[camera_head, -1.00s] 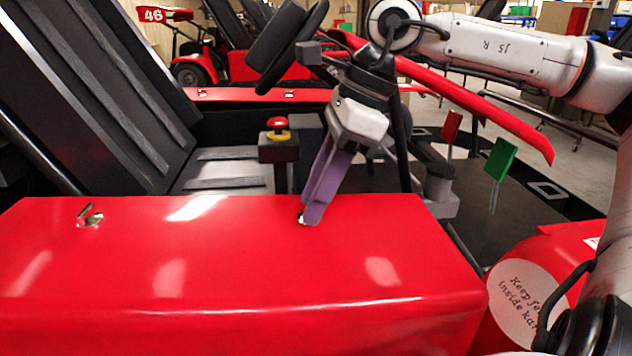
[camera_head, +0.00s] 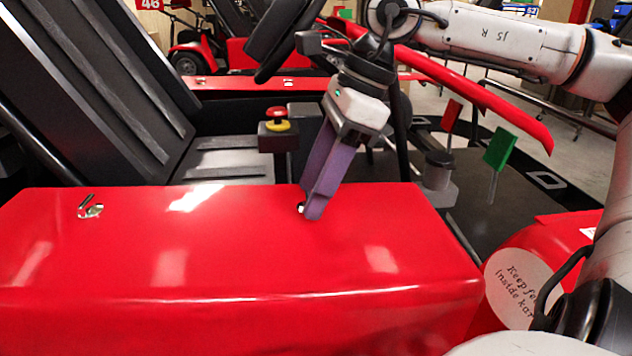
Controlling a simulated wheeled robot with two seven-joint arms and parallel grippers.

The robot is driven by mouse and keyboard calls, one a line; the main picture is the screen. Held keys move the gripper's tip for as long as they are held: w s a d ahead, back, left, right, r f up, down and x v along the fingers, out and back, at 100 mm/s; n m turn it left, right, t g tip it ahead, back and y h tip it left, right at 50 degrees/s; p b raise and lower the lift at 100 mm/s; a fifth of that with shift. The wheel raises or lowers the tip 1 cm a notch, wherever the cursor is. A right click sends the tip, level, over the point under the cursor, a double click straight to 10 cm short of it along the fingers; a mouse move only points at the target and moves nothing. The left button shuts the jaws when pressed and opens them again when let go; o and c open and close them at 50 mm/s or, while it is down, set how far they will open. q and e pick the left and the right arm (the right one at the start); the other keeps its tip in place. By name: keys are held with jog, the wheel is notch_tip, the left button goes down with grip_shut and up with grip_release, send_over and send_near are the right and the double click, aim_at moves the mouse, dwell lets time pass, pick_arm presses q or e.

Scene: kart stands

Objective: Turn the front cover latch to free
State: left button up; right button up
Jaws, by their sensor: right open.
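The red cover (camera_head: 240,250) of a kart fills the lower front of the view. A metal latch (camera_head: 90,208) shows on its top at the left, clear of my arms. A second latch (camera_head: 300,208) on the same top is mostly hidden behind my right gripper (camera_head: 311,207); how it is turned cannot be seen. My right gripper points down with its purple fingers at this second latch; they are open, but whether they touch it I cannot tell. My left gripper is not in view.
A red and yellow button (camera_head: 277,122) stands on a post behind the cover, near the black seat (camera_head: 100,90). A green flag (camera_head: 500,150) and a red flag (camera_head: 452,115) stand at the right.

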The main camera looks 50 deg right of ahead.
jog(key=shift+r, duration=0.1)
jog(key=v, duration=1)
jog(key=shift+d, duration=0.1)
